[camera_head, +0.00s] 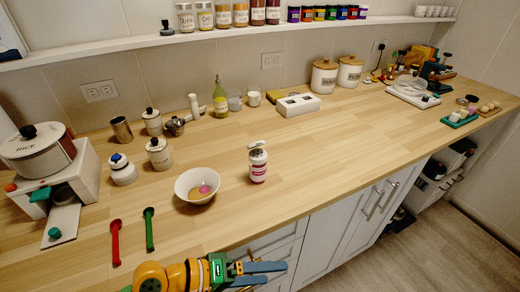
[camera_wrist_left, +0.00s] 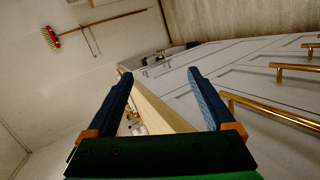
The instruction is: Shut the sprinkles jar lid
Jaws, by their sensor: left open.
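The sprinkles jar (camera_head: 257,165) appears to be the small white jar with a pink label. It stands upright on the wooden counter, right of the white bowl. Its pale lid (camera_head: 256,145) looks raised and tilted at the top, though it is small in view. My left gripper (camera_head: 276,272) is open and empty in front of the counter's front edge, below and apart from the jar. Its two blue fingers also show spread in the left wrist view (camera_wrist_left: 160,75), with no jar between them. My right gripper is not in view.
A white bowl (camera_head: 197,185) with something pink inside stands left of the jar. A red spoon (camera_head: 115,242) and a green spoon (camera_head: 149,230) lie farther left. Canisters and bottles line the back. The counter right of the jar is clear. Cabinet handles (camera_head: 381,201) stick out below.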

